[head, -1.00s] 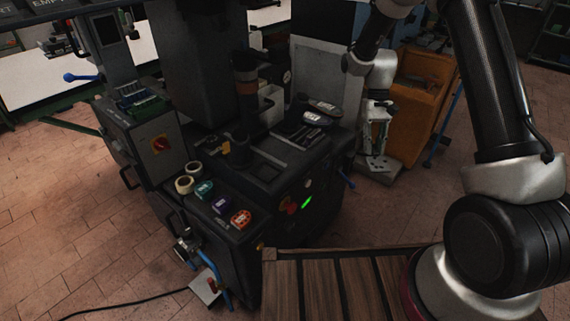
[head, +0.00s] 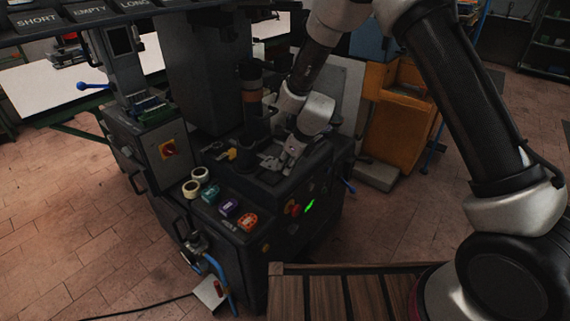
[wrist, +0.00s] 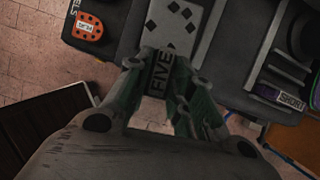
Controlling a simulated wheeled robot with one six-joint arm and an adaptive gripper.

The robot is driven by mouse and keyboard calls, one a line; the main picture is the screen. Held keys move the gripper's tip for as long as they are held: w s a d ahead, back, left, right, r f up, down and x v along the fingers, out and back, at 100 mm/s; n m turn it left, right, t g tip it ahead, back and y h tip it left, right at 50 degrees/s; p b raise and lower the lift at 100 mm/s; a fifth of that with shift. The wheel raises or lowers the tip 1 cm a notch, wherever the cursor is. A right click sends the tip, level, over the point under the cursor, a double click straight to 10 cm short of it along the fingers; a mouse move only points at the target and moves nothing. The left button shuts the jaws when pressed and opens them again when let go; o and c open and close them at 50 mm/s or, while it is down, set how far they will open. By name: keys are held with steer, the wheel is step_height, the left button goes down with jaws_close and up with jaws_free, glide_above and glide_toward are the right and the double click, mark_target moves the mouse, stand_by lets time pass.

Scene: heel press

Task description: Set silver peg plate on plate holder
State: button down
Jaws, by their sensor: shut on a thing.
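My gripper (wrist: 160,78) is shut on the dark handle end marked FIVE of the silver peg plate (wrist: 178,22) in the wrist view. The plate is pale silver with several dark diamond marks and points away from the fingers. In the head view my gripper (head: 285,158) is low over the top of the dark press (head: 255,188), with the plate (head: 268,161) at its tip. The plate holder cannot be made out clearly; my gripper and the plate cover that part of the press top. I cannot tell whether the plate touches the surface below it.
An orange labelled piece (head: 247,221), a purple one (head: 229,208), a teal one (head: 210,194) and pale rolls (head: 196,182) line the press's front left ledge. A dark upright column (head: 252,100) stands behind the plate. A piece marked SHORT (wrist: 288,98) lies right in the wrist view.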

steer(key=shift+a+m, duration=0.4)
steer(key=shift+a, duration=0.05)
steer(key=shift+f, duration=2.4)
steer(key=shift+f, duration=0.3)
steer(key=c, duration=1.2)
jaws_free()
steer(key=shift+o, duration=0.2)
steer(key=v, duration=1.2)
